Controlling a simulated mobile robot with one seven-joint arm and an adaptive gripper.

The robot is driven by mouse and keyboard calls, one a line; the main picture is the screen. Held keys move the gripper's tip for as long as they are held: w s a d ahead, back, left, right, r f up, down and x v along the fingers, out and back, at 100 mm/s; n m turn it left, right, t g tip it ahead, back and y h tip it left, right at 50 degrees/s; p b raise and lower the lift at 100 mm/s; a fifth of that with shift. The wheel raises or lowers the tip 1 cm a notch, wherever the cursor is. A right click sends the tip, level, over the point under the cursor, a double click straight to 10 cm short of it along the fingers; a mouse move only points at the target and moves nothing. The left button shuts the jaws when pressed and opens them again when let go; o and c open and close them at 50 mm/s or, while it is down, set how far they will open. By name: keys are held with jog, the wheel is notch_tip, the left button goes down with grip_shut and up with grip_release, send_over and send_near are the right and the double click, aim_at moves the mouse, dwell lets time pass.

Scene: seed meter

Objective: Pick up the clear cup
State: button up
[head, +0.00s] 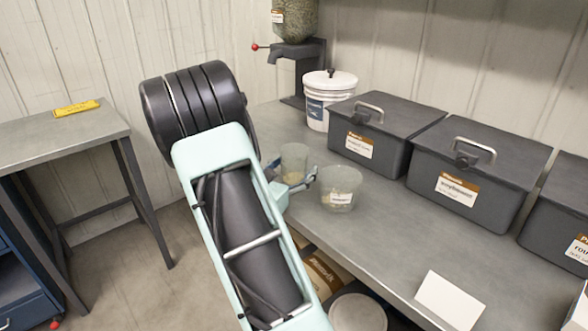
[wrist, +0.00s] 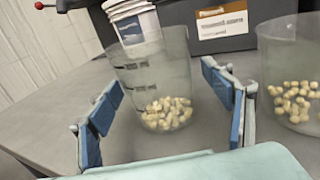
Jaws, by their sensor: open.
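A clear cup (wrist: 150,80) with dark measuring marks and pale seeds in its bottom stands upright between the two blue-padded fingers of my open gripper (wrist: 162,82). Gaps show between the cup and the pads, and I cannot tell how deep the cup sits between them. In the head view this cup (head: 294,157) stands on the bench, partly behind my gripper (head: 296,184), which my arm mostly hides. A second clear cup (head: 341,190) with a pale label stands to the right. It also shows in the wrist view (wrist: 290,60), with seeds inside, close to the right finger.
A white bucket (head: 330,90) and lidded dark bins (head: 372,137) stand behind the cups. A hopper (head: 296,22) on a bracket is at the back. A white card (head: 450,300) lies near the front edge of the bench (head: 400,245); the bench between is clear.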

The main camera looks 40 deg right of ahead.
jog(key=shift+w+d, duration=0.1)
jog(key=c, duration=1.2)
jog(key=shift+r, duration=0.1)
